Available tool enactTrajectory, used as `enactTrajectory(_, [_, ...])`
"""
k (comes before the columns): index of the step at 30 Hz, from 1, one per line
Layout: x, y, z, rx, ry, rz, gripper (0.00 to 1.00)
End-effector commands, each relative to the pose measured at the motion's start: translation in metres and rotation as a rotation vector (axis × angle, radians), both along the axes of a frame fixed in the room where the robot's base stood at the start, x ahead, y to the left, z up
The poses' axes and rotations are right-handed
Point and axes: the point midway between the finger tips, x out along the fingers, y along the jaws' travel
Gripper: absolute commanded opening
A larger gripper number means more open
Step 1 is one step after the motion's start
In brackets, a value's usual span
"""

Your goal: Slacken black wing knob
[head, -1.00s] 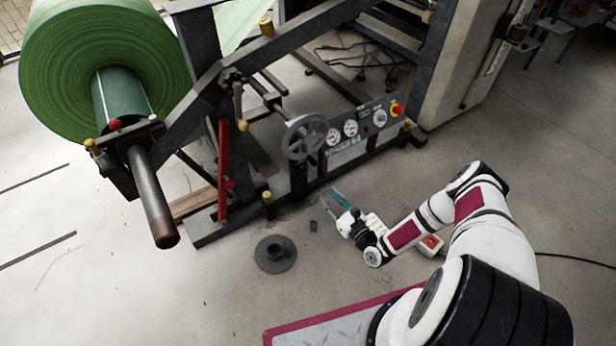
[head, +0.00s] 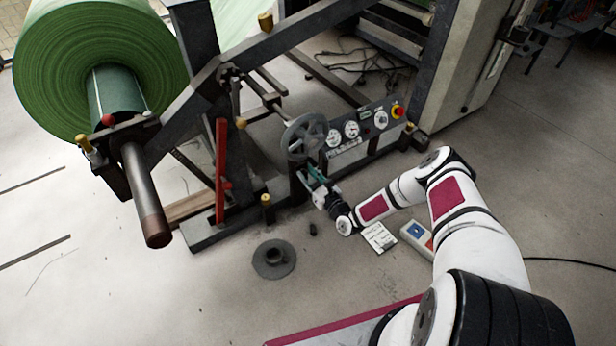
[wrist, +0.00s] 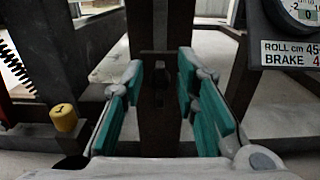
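My gripper (wrist: 158,100) is open, its teal-padded fingers apart on either side of a dark upright post (wrist: 158,130). A small dark shape (wrist: 159,84) on the post, between the fingers, appears to be the black wing knob; it is dark on dark and its wings are hard to make out. The fingers do not visibly touch it. In the head view my gripper (head: 315,179) is low at the machine frame, just below the grey handwheel (head: 303,137). The knob cannot be made out in that view.
A gauge panel (head: 359,127) with a red button is right of the handwheel. A yellow-topped post (wrist: 64,117) stands left of my gripper. A flanged grey disc (head: 274,259), a small black piece (head: 312,229), papers (head: 379,237) and a box (head: 416,238) lie on the floor.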

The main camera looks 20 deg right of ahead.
Motion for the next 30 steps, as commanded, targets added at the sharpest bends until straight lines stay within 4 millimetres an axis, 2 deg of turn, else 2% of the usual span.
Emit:
enactTrajectory(8, [0.0016, 0.0002, 0.0004, 0.0, 0.0, 0.0, 0.28])
enactTrajectory(12, [0.0015, 0.0003, 0.0003, 0.0, 0.0, 0.0, 0.0])
enactTrajectory(23, [0.001, 0.0011, 0.0002, -0.023, -0.007, 0.001, 0.0])
enactTrajectory(30, [0.0004, 0.0027, -0.0002, -0.132, -0.042, 0.002, 0.0])
